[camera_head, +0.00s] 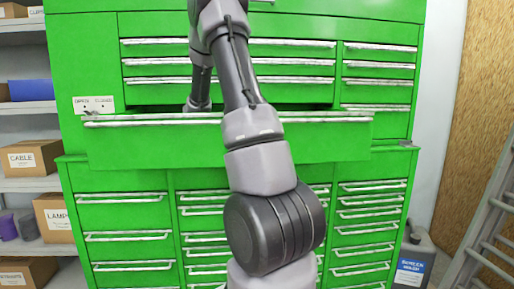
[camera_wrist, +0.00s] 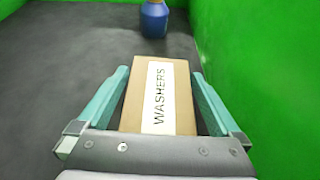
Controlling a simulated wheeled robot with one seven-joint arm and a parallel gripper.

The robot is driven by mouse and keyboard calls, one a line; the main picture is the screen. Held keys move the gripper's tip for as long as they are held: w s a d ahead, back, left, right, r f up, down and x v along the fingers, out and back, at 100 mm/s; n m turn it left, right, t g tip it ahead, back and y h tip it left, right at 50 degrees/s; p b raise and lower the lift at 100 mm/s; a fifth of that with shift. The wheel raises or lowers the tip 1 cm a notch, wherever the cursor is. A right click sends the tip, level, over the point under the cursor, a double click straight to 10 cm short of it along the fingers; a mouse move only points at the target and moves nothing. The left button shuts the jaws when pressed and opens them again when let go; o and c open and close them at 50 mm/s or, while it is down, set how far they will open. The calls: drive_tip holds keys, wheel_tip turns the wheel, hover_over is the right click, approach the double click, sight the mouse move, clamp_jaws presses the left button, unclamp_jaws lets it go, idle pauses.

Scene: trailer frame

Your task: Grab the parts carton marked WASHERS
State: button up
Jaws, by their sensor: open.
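The WASHERS carton (camera_wrist: 183,100) is a brown box with a white label, seen in the wrist view lying between my gripper's fingers. My gripper (camera_wrist: 162,98) is open, with one teal finger on each side of the carton. Narrow gaps seem to show beside the carton, though contact near the palm is hard to tell. The carton's near end is hidden behind the gripper's palm. In the head view my arm reaches into the open drawer (camera_head: 150,145) of the green tool cabinet; the gripper and carton are hidden there.
A blue container (camera_wrist: 154,20) stands beyond the carton on the dark drawer floor. A green drawer wall (camera_wrist: 265,75) rises close on the right. Shelves with cartons, including CABLE (camera_head: 32,157) and LAMPS (camera_head: 53,218), stand left of the cabinet. A ladder (camera_head: 490,225) leans at the right.

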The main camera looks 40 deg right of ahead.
drive_tip(key=shift+r, duration=0.1)
drive_tip(key=c, duration=1.4)
